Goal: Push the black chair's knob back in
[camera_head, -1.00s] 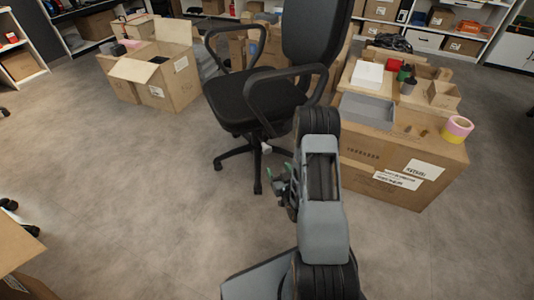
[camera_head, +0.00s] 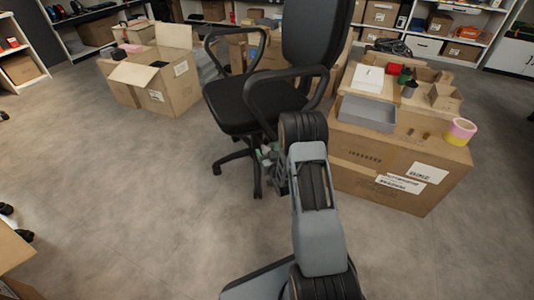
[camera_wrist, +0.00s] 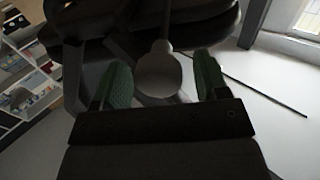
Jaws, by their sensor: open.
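The black chair (camera_head: 248,103) stands upright in the middle of the head view, with its seat, armrests and wheeled base showing. Its knob (camera_wrist: 158,74) is a pale grey rounded end on a thin stem under the seat, seen in the wrist view. My gripper (camera_wrist: 160,86) is open, with one green fingertip on each side of the knob. I cannot tell whether a finger touches it. In the head view my gripper (camera_head: 270,160) is under the right side of the seat, and my arm hides part of the chair base and the knob.
A large carton (camera_head: 400,165) with a grey tray (camera_head: 367,113) and a pink and yellow tape roll (camera_head: 461,130) on top stands close to the right of my arm. An open carton (camera_head: 165,85) stands at left.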

